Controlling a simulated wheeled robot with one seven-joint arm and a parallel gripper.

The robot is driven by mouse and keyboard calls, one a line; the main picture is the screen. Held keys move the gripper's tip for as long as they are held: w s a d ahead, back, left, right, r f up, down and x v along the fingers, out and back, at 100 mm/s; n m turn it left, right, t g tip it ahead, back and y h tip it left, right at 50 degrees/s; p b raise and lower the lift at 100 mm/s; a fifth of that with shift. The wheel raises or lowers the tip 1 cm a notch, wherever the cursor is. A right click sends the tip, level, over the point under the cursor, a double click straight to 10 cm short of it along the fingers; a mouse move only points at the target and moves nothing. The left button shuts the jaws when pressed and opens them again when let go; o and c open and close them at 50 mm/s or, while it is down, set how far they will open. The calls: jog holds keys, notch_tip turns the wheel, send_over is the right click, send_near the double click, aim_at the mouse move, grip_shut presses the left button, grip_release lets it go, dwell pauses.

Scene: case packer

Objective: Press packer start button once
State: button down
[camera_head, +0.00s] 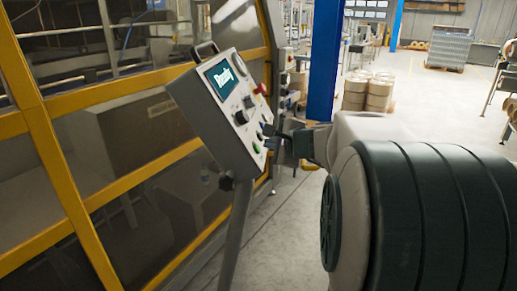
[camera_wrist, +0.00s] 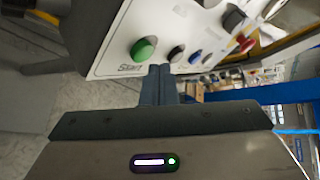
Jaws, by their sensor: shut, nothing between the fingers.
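The packer's control panel (camera_head: 217,120) is a tilted grey box on a post, with a screen reading "Ready". In the wrist view the green start button (camera_wrist: 143,48) sits on the white panel face, with the label "Start" beside it. The green button also shows low on the panel in the head view (camera_head: 256,149). My gripper (camera_wrist: 160,70) is shut and empty. Its fingertips are close to the panel, just below and right of the green button in the wrist view. I cannot tell whether they touch the panel.
Black (camera_wrist: 177,53) and blue (camera_wrist: 195,57) buttons sit close beside the green one. A red knob (camera_head: 260,89) is higher on the panel. A yellow-framed machine enclosure (camera_head: 50,160) stands at left, and a blue column (camera_head: 324,60) stands behind my gripper.

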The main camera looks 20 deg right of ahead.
dwell(0.8)
jog(key=shift+w+a+f+b, duration=0.2)
jog(key=shift+a+f+b, duration=0.1)
jog(key=shift+b, duration=0.15)
